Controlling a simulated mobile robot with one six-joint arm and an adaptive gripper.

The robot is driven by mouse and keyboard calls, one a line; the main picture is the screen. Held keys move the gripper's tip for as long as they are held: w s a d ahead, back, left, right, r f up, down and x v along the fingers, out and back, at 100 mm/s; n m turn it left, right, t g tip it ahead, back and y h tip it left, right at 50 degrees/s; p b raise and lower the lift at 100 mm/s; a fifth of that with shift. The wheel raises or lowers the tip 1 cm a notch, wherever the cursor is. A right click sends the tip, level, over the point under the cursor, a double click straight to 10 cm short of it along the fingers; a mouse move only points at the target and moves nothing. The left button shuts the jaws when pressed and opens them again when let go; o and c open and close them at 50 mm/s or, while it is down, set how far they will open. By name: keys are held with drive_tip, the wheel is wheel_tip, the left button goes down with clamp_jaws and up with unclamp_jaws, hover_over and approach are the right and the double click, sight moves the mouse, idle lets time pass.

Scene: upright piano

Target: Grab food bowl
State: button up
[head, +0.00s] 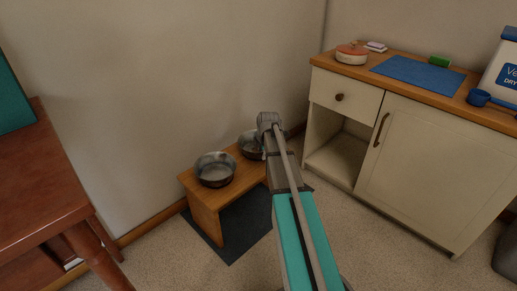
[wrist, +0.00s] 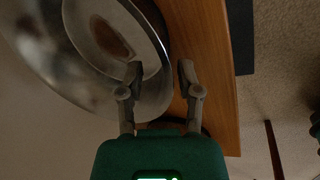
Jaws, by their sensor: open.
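Two shiny metal bowls sit on a small wooden stand (head: 207,205) in the head view. The left bowl (head: 215,170) is in plain view. The right bowl (head: 249,144) is partly hidden behind my gripper (head: 268,125). In the wrist view, a metal bowl (wrist: 75,80) fills the upper left, with a brownish patch inside; I cannot tell whether it is food. My gripper (wrist: 160,72) is open there, one finger over the bowl's inner side and the other over the wood beyond its rim. I cannot tell whether either finger touches the bowl.
A dark mat (head: 242,228) lies on the carpet beside the stand. The wall is close behind the bowls. Brown wooden furniture (head: 35,175) is at left.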

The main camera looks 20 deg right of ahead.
drive_tip(key=shift+c, duration=0.3)
clamp_jaws()
drive_tip(key=shift+r, duration=0.1)
idle(0.5)
wheel_tip(320, 180, up, 3)
drive_tip(key=p, duration=0.2)
drive_tip(key=shift+f+p, duration=0.2)
drive_tip(key=shift+p, duration=0.2)
drive_tip(key=s+a+r+p, duration=0.2)
drive_tip(key=s+r+p, duration=0.3)
drive_tip(key=s, duration=0.1)
drive_tip(key=s+a+r+p, duration=0.3)
drive_tip(key=s+r+p, duration=0.2)
drive_tip(key=s, duration=0.1)
drive_tip(key=shift+s+a, duration=0.35)
drive_tip(key=shift+s, duration=0.05)
drive_tip(key=shift+r, duration=0.1)
